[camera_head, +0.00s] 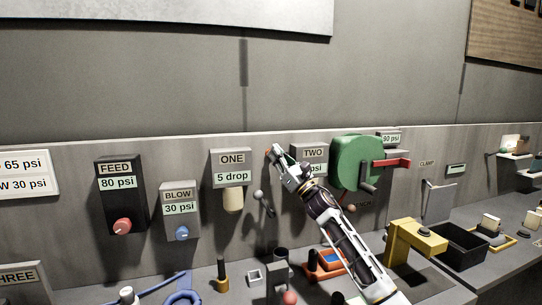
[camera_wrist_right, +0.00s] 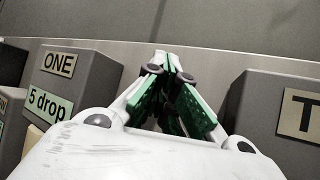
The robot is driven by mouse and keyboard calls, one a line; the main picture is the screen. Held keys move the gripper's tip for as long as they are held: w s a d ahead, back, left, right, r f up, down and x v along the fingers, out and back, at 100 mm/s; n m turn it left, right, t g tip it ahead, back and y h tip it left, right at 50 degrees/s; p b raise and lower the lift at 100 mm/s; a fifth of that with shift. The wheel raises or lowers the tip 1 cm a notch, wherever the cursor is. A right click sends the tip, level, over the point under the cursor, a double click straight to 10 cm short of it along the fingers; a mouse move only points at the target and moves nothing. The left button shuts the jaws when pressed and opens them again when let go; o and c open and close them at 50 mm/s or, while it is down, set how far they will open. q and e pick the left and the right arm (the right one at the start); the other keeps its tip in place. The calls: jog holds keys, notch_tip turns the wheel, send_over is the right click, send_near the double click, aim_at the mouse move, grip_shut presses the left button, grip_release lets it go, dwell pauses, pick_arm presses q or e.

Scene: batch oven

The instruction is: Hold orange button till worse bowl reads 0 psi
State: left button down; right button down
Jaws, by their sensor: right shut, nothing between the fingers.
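My right gripper (camera_head: 275,150) is shut and empty, its tips close to the wall panel between the ONE box (camera_head: 231,158) and the TWO box (camera_head: 313,154). ONE reads "5 drop". TWO's reading is partly hidden by my gripper, with only "psi" showing. In the right wrist view the closed fingers (camera_wrist_right: 172,62) point at the panel between the ONE box (camera_wrist_right: 80,75) and the TWO box (camera_wrist_right: 285,120). My left gripper is not in view.
FEED (camera_head: 118,170) reads 80 psi and has a red knob; BLOW (camera_head: 178,196) reads 30 psi and has a blue knob. A green housing (camera_head: 352,165) with a red handle stands close right of my gripper. A yellow bracket (camera_head: 415,238) and small parts crowd the bench.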

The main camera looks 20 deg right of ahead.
jog(key=shift+s, duration=0.85)
dwell(0.3)
jog(key=shift+s+d, duration=0.1)
jog(key=shift+s, duration=2.4)
jog(key=shift+r, duration=0.1)
notch_tip(320, 180, up, 9)
jog(key=p, duration=0.8)
jog(key=shift+p, duration=0.35)
jog(key=shift+r+p, duration=0.4)
jog(key=shift+r, duration=0.05)
